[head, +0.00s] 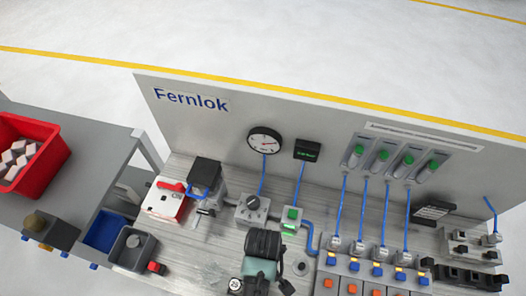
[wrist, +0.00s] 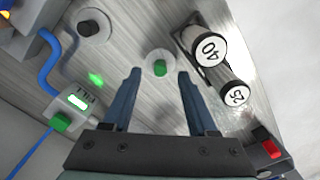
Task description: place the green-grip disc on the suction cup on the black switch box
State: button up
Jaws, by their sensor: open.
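The green-grip disc (wrist: 160,67) is a pale round disc with a green knob, lying flat on the bench in the wrist view. My gripper (wrist: 158,75) is open, with its blue fingers on either side of the disc; I cannot tell whether they touch it. In the head view my gripper (head: 265,245) hides the disc. A dark box with a red rocker switch (wrist: 268,148) is at the lower right of the wrist view. It appears to be the dark box (head: 122,258) in the head view, with a grey round piece (head: 134,241) on top, probably the suction cup.
Two white-capped cylinders, marked 40 (wrist: 209,48) and 25 (wrist: 236,94), stand close right of my fingers. A disc with a dark knob (wrist: 92,25) lies at upper left. A green-button box (wrist: 70,108) with blue tubing is at left. A blue bin (head: 104,231) adjoins the dark box.

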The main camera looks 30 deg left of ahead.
jog(key=shift+f, duration=1.45)
grip_shut()
